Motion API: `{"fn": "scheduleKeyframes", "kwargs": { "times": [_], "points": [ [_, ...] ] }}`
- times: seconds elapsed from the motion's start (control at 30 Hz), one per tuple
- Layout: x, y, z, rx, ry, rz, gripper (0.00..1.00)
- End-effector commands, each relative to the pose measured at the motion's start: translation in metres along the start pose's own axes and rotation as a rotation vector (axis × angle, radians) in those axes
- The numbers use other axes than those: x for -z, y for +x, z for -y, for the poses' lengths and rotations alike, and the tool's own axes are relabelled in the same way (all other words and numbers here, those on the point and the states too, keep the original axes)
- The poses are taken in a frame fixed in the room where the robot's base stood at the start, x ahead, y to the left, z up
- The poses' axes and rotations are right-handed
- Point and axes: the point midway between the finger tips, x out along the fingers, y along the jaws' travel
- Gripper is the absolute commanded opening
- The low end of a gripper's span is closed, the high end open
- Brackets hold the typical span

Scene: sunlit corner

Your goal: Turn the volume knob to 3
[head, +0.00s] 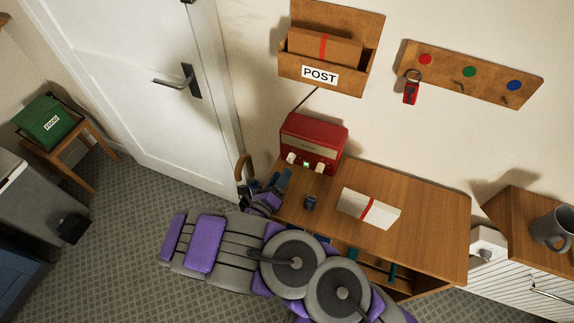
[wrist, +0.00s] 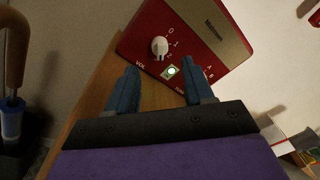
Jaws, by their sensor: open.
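The red radio (head: 318,135) stands on the wooden table against the wall, and its front panel (wrist: 200,35) fills the upper wrist view. The white volume knob (wrist: 159,47) sits above the "VOL" label, with 0, 1 and 2 readable beside it; I see no 3. The direction of its pointer is unclear. In the head view the volume knob (head: 291,158) is the left one of two pale knobs. My gripper (wrist: 161,68) is open and empty, its blue fingers pointing at the panel, with the knob between and beyond the tips. My gripper (head: 269,183) also shows in the head view.
A lit green indicator (wrist: 172,71) is right below the knob; my right finger hides part of the tuning area. A brown curved handle (head: 243,168) is left.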

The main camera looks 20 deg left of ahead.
Motion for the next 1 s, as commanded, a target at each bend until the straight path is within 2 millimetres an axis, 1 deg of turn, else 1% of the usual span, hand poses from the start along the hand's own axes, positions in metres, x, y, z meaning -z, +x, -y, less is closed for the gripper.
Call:
{"fn": "scheduleKeyframes", "kwargs": {
  "times": [0.03, 0.1, 0.2, 0.3, 0.4, 0.5, 0.77, 1.0],
  "points": [
    [0.002, 0.011, -0.001, 0.003, 0.001, -0.004, 0.52],
    [0.001, 0.023, -0.002, 0.002, 0.001, -0.003, 0.52],
    [0.0, 0.038, -0.003, 0.003, -0.001, -0.003, 0.52],
    [-0.002, 0.049, -0.004, 0.002, -0.002, 0.0, 0.52],
    [-0.002, 0.056, -0.003, 0.002, -0.002, 0.001, 0.52],
    [-0.003, 0.059, -0.002, 0.001, -0.001, 0.002, 0.52],
    [-0.002, 0.06, -0.001, 0.001, 0.0, 0.002, 0.52],
    [-0.002, 0.06, -0.002, 0.001, -0.001, 0.002, 0.29]
  ]
}}
